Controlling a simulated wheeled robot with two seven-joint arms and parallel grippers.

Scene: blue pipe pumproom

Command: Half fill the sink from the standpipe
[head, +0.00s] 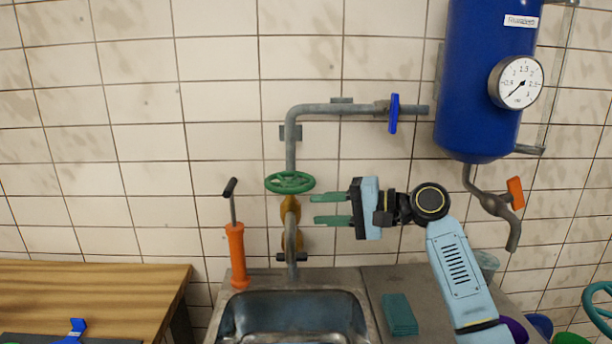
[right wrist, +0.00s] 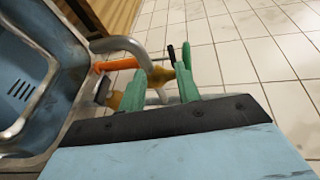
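The sink (head: 362,298) is a grey metal basin below the standpipe; it also shows at the left in the right wrist view (right wrist: 62,60). I cannot tell whether it holds water. The standpipe (head: 291,150) rises behind the sink and carries a green handwheel (head: 290,182) above a brass valve body (head: 290,208). My right gripper (head: 314,210) is open and empty, its green fingers pointing left, just right of the valve body and below the handwheel. In the right wrist view its fingers (right wrist: 162,67) stand apart with brass parts behind them. My left gripper is not in view.
An orange hand pump (head: 236,255) stands left of the pipe. A blue-handled valve (head: 394,113) sits on the upper pipe. A blue tank (head: 487,80) with a gauge (head: 516,82) hangs at right. A teal cloth (head: 399,314) lies right of the sink, a wooden bench (head: 90,290) left.

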